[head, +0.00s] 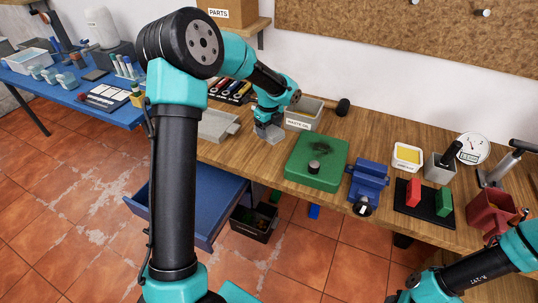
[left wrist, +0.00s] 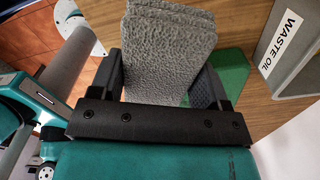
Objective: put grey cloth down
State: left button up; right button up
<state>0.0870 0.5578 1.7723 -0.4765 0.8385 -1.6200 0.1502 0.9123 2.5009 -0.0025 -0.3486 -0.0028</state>
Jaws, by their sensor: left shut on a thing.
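The grey cloth (left wrist: 168,50) is a rough, folded grey pad held between the fingers of my left gripper (left wrist: 165,85) in the left wrist view. In the head view my left gripper (head: 269,128) hangs over the workbench, left of the green mat and just in front of the waste oil bin, with the cloth (head: 270,135) small below it. I cannot tell whether the cloth touches the bench. My right arm enters at the lower right, and its fingers do not show.
A blue vise (head: 368,182) and red and green blocks are to the right. An open blue drawer (head: 190,200) juts out below.

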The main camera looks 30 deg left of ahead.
pick_arm(q)
send_over(269, 154)
jog(key=shift+f, duration=3.15)
jog(key=shift+f, duration=1.85)
jog(key=shift+f, duration=0.15)
jog(key=o, duration=0.9)
notch_tip(269, 154, up, 12)
jog(key=shift+r, duration=0.15)
